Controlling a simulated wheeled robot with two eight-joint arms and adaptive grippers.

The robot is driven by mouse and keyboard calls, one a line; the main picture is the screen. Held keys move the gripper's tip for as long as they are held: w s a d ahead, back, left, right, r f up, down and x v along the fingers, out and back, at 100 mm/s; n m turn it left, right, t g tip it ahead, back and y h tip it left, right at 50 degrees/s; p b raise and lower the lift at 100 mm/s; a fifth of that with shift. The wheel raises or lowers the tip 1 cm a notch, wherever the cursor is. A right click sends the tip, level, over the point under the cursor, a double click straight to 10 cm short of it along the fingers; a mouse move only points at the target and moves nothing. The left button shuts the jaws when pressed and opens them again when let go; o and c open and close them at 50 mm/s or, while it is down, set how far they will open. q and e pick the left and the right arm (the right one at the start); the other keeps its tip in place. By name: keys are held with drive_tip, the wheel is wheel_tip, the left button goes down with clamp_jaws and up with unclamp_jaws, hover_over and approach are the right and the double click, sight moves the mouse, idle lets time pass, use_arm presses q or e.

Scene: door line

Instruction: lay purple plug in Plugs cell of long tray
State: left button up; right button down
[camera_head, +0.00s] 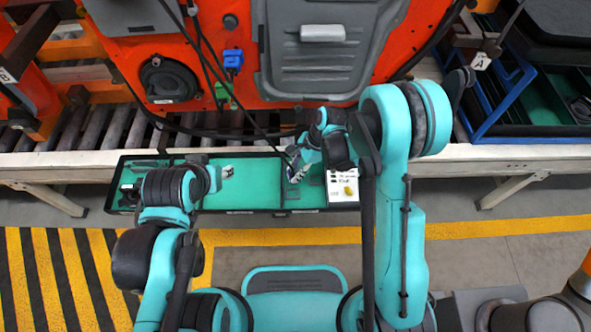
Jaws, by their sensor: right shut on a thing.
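The long tray (250,211) is a shallow black-rimmed tray with a teal floor, lying crosswise in front of me. Dividers split off small compartments toward its right end. My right gripper (293,174) reaches down over the right part of the tray, beside a divider. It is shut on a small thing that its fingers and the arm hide. I cannot make out the purple plug clearly. My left gripper (228,171) hangs over the middle-left of the tray; its fingertips are too small to tell open from shut. Cell labels are not readable.
A white card (342,184) with a yellow piece (348,190) is at the tray's right end. An orange door (185,45) with a blue connector (233,60) and green connector (223,92) stands behind. A blue-edged bin (483,128) is at right.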

drive_tip(key=shift+f+b, duration=0.3)
drive_tip(key=shift+f, duration=0.05)
drive_tip(key=c, duration=1.1)
unclamp_jaws()
drive_tip(key=shift+o, duration=0.2)
drive_tip(key=shift+r, duration=0.1)
drive_tip(key=v, duration=1.2)
